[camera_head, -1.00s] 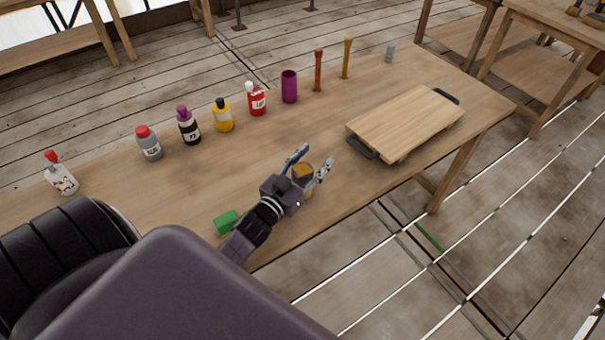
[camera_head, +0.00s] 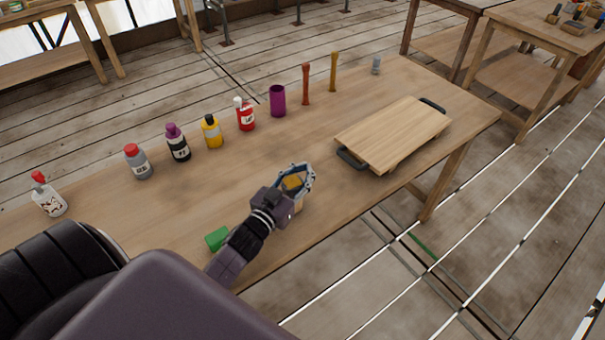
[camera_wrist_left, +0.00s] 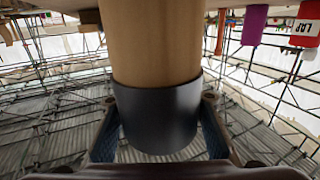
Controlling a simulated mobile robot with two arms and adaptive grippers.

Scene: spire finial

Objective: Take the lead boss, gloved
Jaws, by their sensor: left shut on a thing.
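My left gripper (camera_head: 297,180) is shut on a tan cylinder with a dark grey band, near the front edge of the workbench (camera_head: 225,175). In the left wrist view the tan cylinder (camera_wrist_left: 155,45) fills the middle, and the fingers press its dark band from both sides. In the head view a yellow top shows between the fingers, which hide much of the cylinder. A small grey piece (camera_head: 376,65) stands alone at the bench's far end. I cannot tell by looks which of these is the lead boss. My right gripper is not in view.
A wooden board with dark handles (camera_head: 392,135) lies right of the gripper. Several bottles, a purple cylinder (camera_head: 278,100), an orange-brown post (camera_head: 306,84) and a yellow-brown post (camera_head: 333,71) line the back. A green block (camera_head: 217,238) lies beside my left arm.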

